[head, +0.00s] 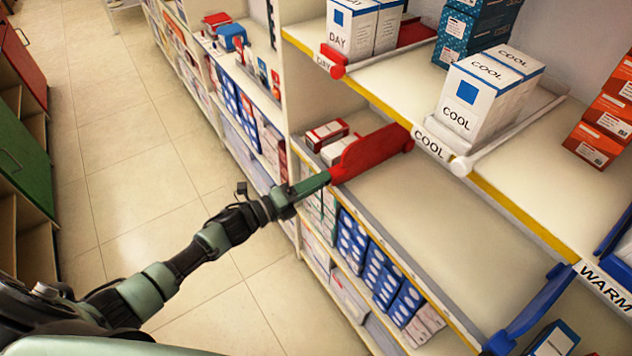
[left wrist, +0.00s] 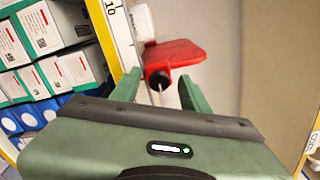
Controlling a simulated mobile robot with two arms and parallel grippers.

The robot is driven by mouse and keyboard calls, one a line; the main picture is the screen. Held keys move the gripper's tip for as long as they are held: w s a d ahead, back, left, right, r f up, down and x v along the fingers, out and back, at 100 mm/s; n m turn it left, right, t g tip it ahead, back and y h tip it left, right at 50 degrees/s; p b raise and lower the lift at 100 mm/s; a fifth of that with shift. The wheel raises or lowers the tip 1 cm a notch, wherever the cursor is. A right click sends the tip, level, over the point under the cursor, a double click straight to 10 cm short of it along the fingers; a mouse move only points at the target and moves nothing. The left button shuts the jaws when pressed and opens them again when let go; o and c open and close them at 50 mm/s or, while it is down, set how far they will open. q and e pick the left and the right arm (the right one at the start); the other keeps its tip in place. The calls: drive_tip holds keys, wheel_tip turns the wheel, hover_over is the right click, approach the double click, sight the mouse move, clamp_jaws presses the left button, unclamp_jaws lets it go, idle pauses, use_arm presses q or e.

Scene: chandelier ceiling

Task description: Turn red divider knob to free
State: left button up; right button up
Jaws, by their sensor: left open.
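The red divider (head: 372,150) stands on the middle shelf, running back from the front edge. Its near end is close to my left gripper (head: 322,180), which reaches in from the left at the shelf edge. In the left wrist view the red divider (left wrist: 178,52) lies ahead, and its round red knob (left wrist: 158,80) with a dark centre sits between the spread fingers of my left gripper (left wrist: 158,94). The gripper is open; I cannot tell whether a finger touches the knob. In the head view the fingers partly hide the knob. My right gripper is not in view.
Small boxes (head: 326,134) stand left of the red divider; the shelf (head: 445,215) to its right is bare up to a blue divider (head: 530,312). The upper shelf holds COOL boxes (head: 478,102) and another red divider (head: 395,45). Boxes (head: 360,245) fill the shelf below.

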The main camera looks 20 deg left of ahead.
use_arm(q)
drive_tip(key=shift+c, duration=0.6)
clamp_jaws()
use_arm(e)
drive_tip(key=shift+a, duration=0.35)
use_arm(q)
drive_tip(key=shift+s+f+n+p, duration=0.1)
drive_tip(key=shift+n+p, duration=0.15)
drive_tip(key=shift+n, duration=2.75)
drive_tip(key=shift+w+f+n+p, duration=0.15)
drive_tip(key=shift+n+p, duration=0.15)
drive_tip(key=shift+n, duration=2.7)
drive_tip(key=shift+s+f+n+p, duration=0.15)
drive_tip(key=shift+n+p, duration=0.1)
drive_tip(key=shift+n, duration=2.75)
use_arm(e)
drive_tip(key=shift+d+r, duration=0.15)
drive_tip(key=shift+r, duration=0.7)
